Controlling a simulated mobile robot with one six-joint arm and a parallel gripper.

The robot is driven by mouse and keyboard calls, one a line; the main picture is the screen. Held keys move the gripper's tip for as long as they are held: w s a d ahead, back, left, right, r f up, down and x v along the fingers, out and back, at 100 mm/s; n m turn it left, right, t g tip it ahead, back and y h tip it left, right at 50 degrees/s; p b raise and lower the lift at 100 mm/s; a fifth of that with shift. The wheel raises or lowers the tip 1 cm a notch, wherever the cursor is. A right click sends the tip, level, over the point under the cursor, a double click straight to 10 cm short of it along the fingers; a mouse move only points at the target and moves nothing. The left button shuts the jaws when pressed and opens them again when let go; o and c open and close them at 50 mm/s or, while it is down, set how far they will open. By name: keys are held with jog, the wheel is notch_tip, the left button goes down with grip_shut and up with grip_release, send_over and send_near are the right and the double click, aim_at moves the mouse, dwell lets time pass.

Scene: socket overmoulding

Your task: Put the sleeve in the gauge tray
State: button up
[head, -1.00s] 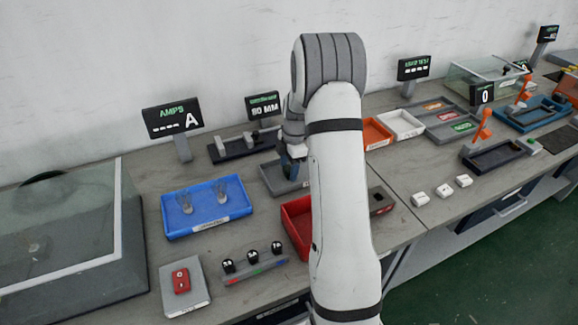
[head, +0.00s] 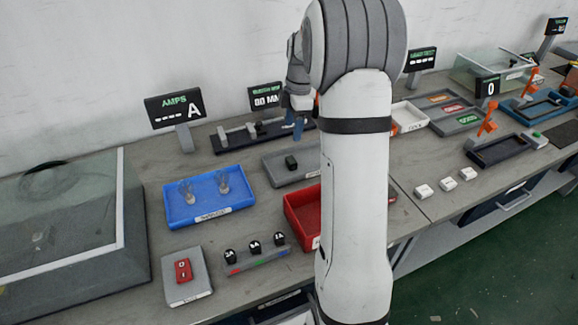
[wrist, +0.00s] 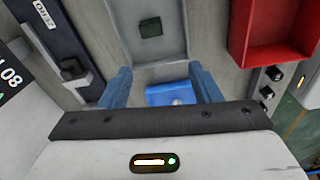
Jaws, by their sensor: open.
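A small dark block, which looks like the sleeve (head: 291,162), rests in the shallow grey tray (head: 277,166) behind the red bin. In the wrist view the sleeve (wrist: 150,29) lies inside the grey tray (wrist: 172,46), apart from my fingers. I cannot read a label on this tray, but it looks like the gauge tray. My gripper (head: 297,128) hangs above and behind the tray. In the wrist view my gripper (wrist: 161,78) has its two blue fingers apart with nothing held between them. My arm hides the tray's right end in the head view.
A blue tray (head: 208,213) with two clear pieces stands to the left. A red bin (head: 298,217) is in front. The dark length gauge (head: 225,142) and its display (head: 267,97) stand behind. A white tray (head: 408,117) is to the right.

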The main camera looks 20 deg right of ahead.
jog(key=s+a+r+m, duration=0.1)
jog(key=s+a+m, duration=0.3)
jog(key=s, duration=0.5)
jog(key=s+a+r+m+t, duration=0.1)
jog(key=s+a+r+m, duration=0.1)
jog(key=s+a+m, duration=0.3)
jog(key=s+a+r+m+t+h, duration=0.1)
jog(key=s+a+m, duration=0.4)
jog(key=s, duration=0.8)
jog(key=m, duration=0.2)
jog(key=shift+s+r+m, duration=0.15)
jog(key=shift+m, duration=0.15)
